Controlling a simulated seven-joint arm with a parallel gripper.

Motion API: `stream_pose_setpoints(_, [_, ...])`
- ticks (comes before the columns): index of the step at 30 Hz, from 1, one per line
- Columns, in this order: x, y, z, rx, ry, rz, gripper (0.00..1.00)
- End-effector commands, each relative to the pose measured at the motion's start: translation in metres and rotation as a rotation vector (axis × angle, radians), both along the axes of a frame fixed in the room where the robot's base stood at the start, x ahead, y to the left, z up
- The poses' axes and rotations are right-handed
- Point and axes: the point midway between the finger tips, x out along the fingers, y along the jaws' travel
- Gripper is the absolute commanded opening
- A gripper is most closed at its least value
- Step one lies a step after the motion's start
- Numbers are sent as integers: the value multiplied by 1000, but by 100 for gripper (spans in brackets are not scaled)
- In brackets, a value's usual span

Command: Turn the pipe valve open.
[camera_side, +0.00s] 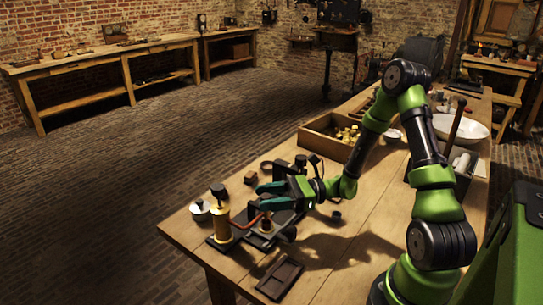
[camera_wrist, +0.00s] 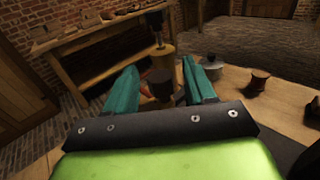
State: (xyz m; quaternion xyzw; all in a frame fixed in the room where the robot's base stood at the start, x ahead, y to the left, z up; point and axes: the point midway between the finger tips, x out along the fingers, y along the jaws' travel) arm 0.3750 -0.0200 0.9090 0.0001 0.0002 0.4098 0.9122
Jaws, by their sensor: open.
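My gripper (camera_side: 261,196) is open above the apparatus near the front left of the table. Its two teal fingers reach toward the left. In the wrist view my gripper (camera_wrist: 159,65) has a gap between the fingers, with a dark round piece (camera_wrist: 160,82) seen in it. I cannot tell if they touch it. I cannot make out the valve handle clearly.
A lidded pale jar (camera_side: 200,211) stands left of the yellow cylinder. A dark flat tray (camera_side: 279,277) lies at the front edge. A wooden box with brass pieces (camera_side: 330,136) and a white basin (camera_side: 461,127) stand farther back. The table's middle, right of the apparatus, is mostly clear.

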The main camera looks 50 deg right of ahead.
Motion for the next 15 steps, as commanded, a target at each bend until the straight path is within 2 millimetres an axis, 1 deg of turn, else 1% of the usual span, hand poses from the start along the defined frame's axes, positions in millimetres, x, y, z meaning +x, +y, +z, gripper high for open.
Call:
stream_pose_setpoints(1, [5, 6, 0, 0, -1, 4, 55])
stream_pose_setpoints(3, [10, 12, 0, 1, -1, 3, 55])
stream_pose_setpoints(6, [15, 16, 0, -1, -1, 1, 55])
stream_pose_setpoints(15, [17, 19, 0, 0, 0, 0, 55])
